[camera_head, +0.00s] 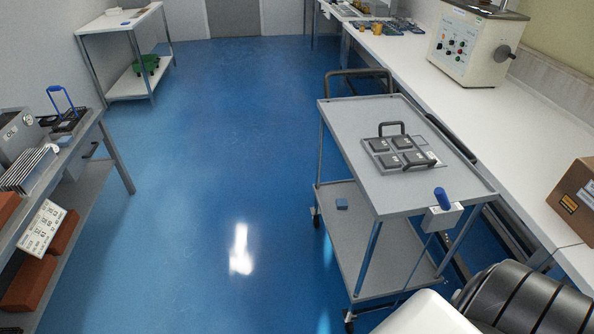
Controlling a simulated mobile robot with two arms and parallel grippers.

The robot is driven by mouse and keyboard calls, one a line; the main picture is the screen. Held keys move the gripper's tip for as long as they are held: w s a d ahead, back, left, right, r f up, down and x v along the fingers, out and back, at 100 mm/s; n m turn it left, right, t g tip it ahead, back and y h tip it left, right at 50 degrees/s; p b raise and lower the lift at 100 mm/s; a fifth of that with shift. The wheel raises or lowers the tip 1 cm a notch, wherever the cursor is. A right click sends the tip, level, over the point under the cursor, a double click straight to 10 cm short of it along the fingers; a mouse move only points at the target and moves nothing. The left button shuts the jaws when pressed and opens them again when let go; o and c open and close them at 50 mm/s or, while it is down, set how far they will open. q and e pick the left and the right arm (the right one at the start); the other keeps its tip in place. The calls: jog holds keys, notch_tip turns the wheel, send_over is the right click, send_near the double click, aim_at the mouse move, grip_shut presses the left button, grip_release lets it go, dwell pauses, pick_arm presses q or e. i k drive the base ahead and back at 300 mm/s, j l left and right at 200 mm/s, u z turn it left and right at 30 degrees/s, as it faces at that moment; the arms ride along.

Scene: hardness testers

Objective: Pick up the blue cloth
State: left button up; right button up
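Neither of my grippers is in view. Parts of my own body, white and black ribbed, show at the bottom right.
The cart's top carries a tray with dark blocks (402,158). A long white bench (480,115) runs along the right with a cream machine (475,45) and a cardboard box (577,200). A grey shelf unit (115,160) stands left. The blue floor (220,150) between is clear.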

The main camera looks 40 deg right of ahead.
aim_at(340, 203)
jog(key=i+z, duration=0.25)
jog(key=i, duration=0.15)
jog(key=i+j+z, duration=0.2)
jog(key=i, duration=0.2)
jog(key=i+j+z, duration=0.25)
jog(key=i, duration=0.15)
jog(key=l, duration=0.1)
